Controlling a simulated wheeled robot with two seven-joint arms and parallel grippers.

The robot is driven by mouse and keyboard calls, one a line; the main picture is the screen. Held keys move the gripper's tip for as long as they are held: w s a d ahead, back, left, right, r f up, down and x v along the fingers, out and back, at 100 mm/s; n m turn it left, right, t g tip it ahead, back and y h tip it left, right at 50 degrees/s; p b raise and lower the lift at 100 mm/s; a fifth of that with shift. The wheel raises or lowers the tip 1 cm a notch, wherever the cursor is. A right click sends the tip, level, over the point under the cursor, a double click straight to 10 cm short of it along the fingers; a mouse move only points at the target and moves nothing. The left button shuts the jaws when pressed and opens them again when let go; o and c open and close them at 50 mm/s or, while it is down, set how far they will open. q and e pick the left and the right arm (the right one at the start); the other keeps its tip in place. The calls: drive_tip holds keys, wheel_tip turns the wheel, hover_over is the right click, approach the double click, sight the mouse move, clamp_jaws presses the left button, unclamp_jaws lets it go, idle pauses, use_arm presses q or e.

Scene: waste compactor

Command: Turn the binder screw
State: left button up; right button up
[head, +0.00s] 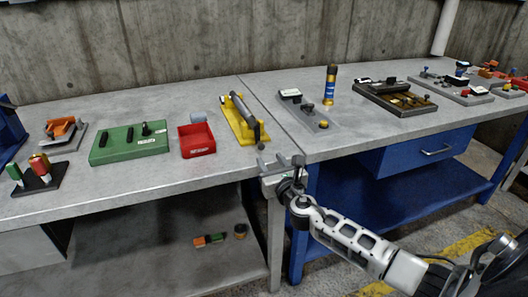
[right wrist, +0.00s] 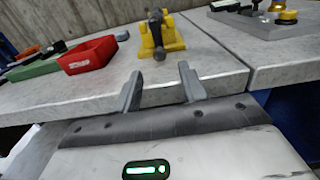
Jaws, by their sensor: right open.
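The binder is a yellow stand (head: 229,106) near the right end of the left table. A dark grey screw rod (head: 247,113) lies along its top, its near end pointing toward the table's front edge. In the right wrist view the yellow stand (right wrist: 172,42) and the dark screw (right wrist: 156,28) are straight ahead, beyond the fingers. My right gripper (head: 281,164) is open and empty at the front edge, short of the screw and apart from it. Its two fingers also show in the right wrist view (right wrist: 160,78). My left gripper is out of view.
A red tray (head: 197,140) stands left of the binder, with a green block board (head: 128,143) beyond it. Bare tabletop lies before the binder.

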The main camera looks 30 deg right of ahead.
sight(262, 148)
drive_tip(key=b+x, duration=0.1)
drive_tip(key=x, duration=0.5)
drive_tip(key=shift+a, duration=0.1)
clamp_jaws()
